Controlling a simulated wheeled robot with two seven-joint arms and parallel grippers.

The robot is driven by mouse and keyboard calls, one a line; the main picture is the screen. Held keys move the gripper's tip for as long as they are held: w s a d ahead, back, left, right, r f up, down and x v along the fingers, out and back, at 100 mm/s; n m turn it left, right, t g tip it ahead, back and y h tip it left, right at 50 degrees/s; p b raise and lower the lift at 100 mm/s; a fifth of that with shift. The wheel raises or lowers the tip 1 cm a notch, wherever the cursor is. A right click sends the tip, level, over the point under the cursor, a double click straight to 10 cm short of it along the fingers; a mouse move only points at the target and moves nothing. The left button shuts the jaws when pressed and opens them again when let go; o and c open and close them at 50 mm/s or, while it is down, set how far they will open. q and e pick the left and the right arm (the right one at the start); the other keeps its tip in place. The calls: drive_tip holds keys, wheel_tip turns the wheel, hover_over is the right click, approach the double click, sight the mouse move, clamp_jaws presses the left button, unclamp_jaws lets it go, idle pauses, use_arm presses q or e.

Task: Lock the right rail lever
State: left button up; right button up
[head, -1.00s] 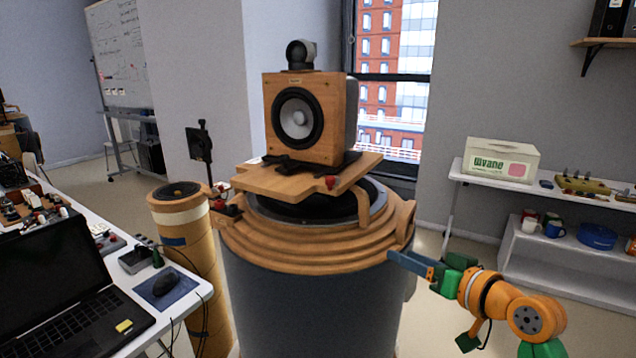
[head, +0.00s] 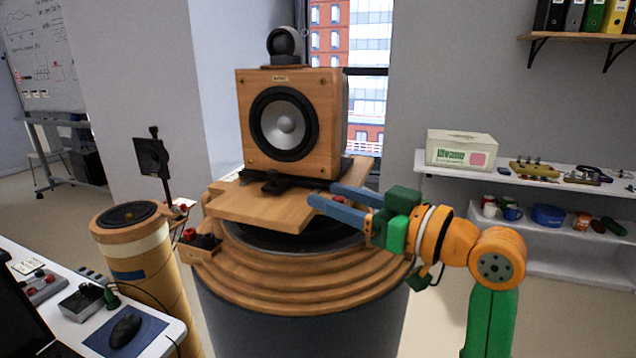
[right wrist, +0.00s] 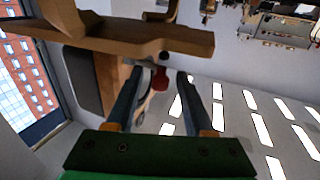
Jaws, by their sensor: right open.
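A wooden speaker (head: 291,115) stands on a wooden board (head: 255,208) above the large round stand. Black rail clamps (head: 272,183) show at the speaker's foot. The right rail lever, with a red knob (head: 338,198), is at the board's right side, partly hidden by my fingers. My right gripper (head: 323,195) is open, its blue fingers reaching to the knob from the right. In the right wrist view the red knob (right wrist: 160,78) shows between the fingertips (right wrist: 159,73); I cannot tell whether they touch it. My left gripper is out of view.
The round stand's stepped wooden rim (head: 310,285) lies below the board. A cardboard-coloured post (head: 150,260) and red-knobbed parts (head: 195,238) stand to the left. A desk (head: 50,318) is at lower left, a white shelf (head: 560,180) at right.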

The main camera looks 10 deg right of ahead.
drive_tip(key=x, duration=0.3)
drive_tip(key=shift+f, duration=0.15)
drive_tip(key=shift+s+d, duration=0.1)
drive_tip(key=shift+s, duration=0.05)
clamp_jaws()
drive_tip(key=m+t+h+p, duration=0.1)
drive_tip(key=h, duration=0.1)
drive_tip(key=m+t+h+p, duration=0.1)
drive_tip(key=m+h+p, duration=0.1)
drive_tip(key=shift+w+h, duration=0.3)
drive_tip(key=shift+w, duration=0.1)
